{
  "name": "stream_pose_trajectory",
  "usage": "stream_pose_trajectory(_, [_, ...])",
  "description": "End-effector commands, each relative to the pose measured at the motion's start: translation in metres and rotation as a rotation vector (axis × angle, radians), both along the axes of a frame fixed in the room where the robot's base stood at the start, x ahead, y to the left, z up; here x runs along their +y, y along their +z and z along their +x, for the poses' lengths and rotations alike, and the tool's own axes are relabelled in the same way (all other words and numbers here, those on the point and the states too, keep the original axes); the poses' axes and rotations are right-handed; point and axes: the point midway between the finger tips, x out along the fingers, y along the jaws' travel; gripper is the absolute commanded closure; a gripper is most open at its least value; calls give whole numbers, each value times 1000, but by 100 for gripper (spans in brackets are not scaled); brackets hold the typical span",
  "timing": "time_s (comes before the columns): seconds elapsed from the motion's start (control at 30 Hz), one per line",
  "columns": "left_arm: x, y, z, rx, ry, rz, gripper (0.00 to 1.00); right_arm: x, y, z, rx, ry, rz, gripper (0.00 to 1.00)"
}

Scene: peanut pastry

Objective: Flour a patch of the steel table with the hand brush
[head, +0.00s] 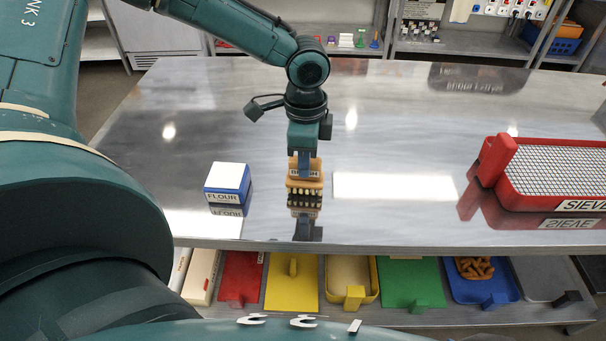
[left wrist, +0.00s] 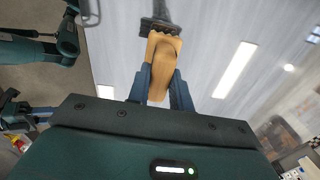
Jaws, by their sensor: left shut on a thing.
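My left gripper (head: 304,166) points down over the steel table (head: 400,110) and is shut on the hand brush (head: 304,181). The brush has an orange-brown wooden body, and its pale bristles face down at or just above the tabletop; I cannot tell if they touch. In the left wrist view the brush handle (left wrist: 163,70) sits between the two blue fingers. The flour box (head: 227,183), blue with a white top and a FLOUR label, stands on the table left of the brush.
A red sieve (head: 510,190) with white mesh lies at the table's right. A bright white rectangle (head: 395,187) shows on the tabletop right of the brush; I cannot tell if it is flour or reflection. Coloured trays (head: 410,282) fill the shelf below. The table's back half is clear.

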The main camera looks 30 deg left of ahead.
Motion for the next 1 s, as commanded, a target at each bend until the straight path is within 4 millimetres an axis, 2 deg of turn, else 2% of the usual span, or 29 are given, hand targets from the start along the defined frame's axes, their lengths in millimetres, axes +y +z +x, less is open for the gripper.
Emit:
stream_pose_trajectory(0.03, [0, 9, 0, 0, 0, -1, 100, 0, 9, 0, 0, 0, 1, 53])
stream_pose_trajectory(0.5, [0, 46, 0, 0, 0, -1, 100, 1, 45, -1, 2, -1, 1, 53])
stream_pose_trajectory(1.0, [0, 47, 0, 0, 0, 0, 100, 0, 46, -1, 2, -1, 2, 53])
